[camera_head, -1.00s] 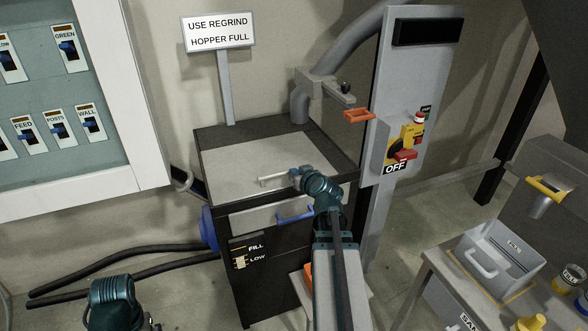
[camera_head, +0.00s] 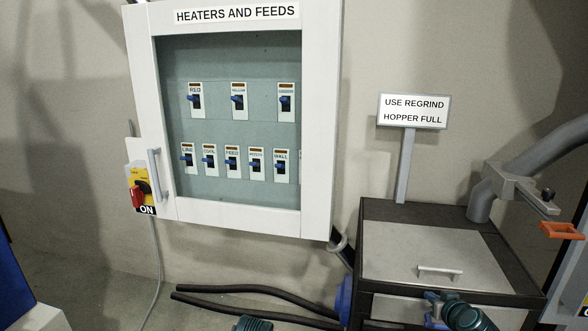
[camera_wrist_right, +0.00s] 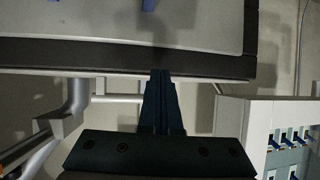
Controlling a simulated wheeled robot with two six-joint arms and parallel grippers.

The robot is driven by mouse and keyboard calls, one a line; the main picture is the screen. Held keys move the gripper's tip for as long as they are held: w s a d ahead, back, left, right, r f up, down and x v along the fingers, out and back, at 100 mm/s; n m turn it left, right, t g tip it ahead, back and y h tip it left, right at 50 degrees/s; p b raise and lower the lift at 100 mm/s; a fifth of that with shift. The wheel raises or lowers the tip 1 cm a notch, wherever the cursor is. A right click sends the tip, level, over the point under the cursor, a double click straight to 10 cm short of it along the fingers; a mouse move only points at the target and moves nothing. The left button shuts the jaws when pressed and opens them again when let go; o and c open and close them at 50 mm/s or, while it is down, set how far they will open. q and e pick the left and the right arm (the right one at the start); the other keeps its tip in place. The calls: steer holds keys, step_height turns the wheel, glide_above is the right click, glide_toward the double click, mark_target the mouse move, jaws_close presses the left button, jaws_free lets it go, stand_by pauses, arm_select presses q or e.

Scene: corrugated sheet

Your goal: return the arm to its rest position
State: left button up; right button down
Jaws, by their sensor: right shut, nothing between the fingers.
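My right arm's teal wrist (camera_head: 465,314) shows at the bottom right of the head view, in front of the dark hopper box. My right gripper (camera_head: 434,311) is small there, just left of the wrist and below the lid's pale handle (camera_head: 440,270). In the right wrist view its dark fingers (camera_wrist_right: 160,74) are together with nothing between them. Of my left arm only a teal part (camera_head: 253,324) shows at the bottom edge; its gripper is out of the picture.
The dark hopper box (camera_head: 374,240) with a grey lid (camera_head: 430,245) stands at right. A sign (camera_head: 414,111), a grey pipe (camera_head: 482,203) and an orange handle (camera_head: 561,231) are near it. A switch cabinet (camera_head: 318,130) hangs on the wall. Black hoses (camera_head: 250,291) lie below.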

steer(key=s+a+f+n+g+y+p, duration=0.1)
steer(key=a+f+n+g+y+p, duration=0.15)
steer(key=a, duration=0.95)
steer(key=s+a+f+n+g+y+p, duration=0.15)
steer(key=a+g, duration=0.25)
steer(key=a, duration=0.7)
steer(key=s+a+n+g+h+p, duration=0.1)
steer(key=s+a+g+h, duration=0.3)
steer(key=s+a, duration=0.8)
steer(key=shift+s+a+r+n+g+p, duration=0.2)
steer(key=shift+s+a+n+g+p, duration=0.2)
steer(key=shift+a+g+p, duration=0.65)
steer(key=shift+a, duration=0.15)
